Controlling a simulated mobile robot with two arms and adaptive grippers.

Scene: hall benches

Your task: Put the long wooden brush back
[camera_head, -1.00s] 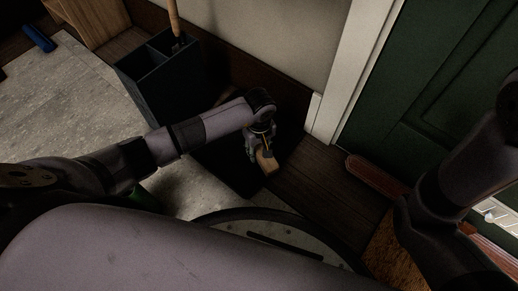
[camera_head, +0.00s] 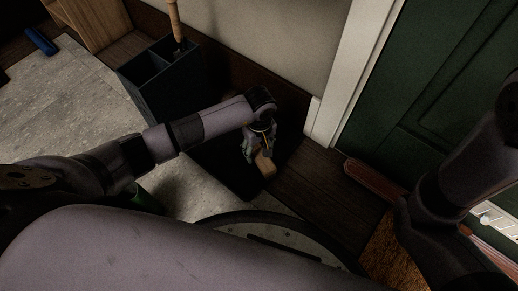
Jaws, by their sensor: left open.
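My left gripper (camera_head: 258,152) is open, low over a dark mat-like patch (camera_head: 229,180) on the floor. A small light-wood block-shaped piece (camera_head: 265,164) is right at its fingertips; it may be part of the long wooden brush, but the arm hides what lies behind it. I cannot tell whether the fingers touch it. A dark, divided box (camera_head: 160,90) stands against the wall at the upper left, with an upright wooden handle (camera_head: 175,18) in one compartment. My right arm comes in at the right; its gripper is not seen.
A green door (camera_head: 430,90) with a white frame (camera_head: 345,75) is at the right. A reddish-brown wooden piece (camera_head: 373,181) and a brown bristly mat (camera_head: 390,245) lie before it. A blue object (camera_head: 40,41) lies at the far left. Pale floor (camera_head: 65,105) is clear at the left.

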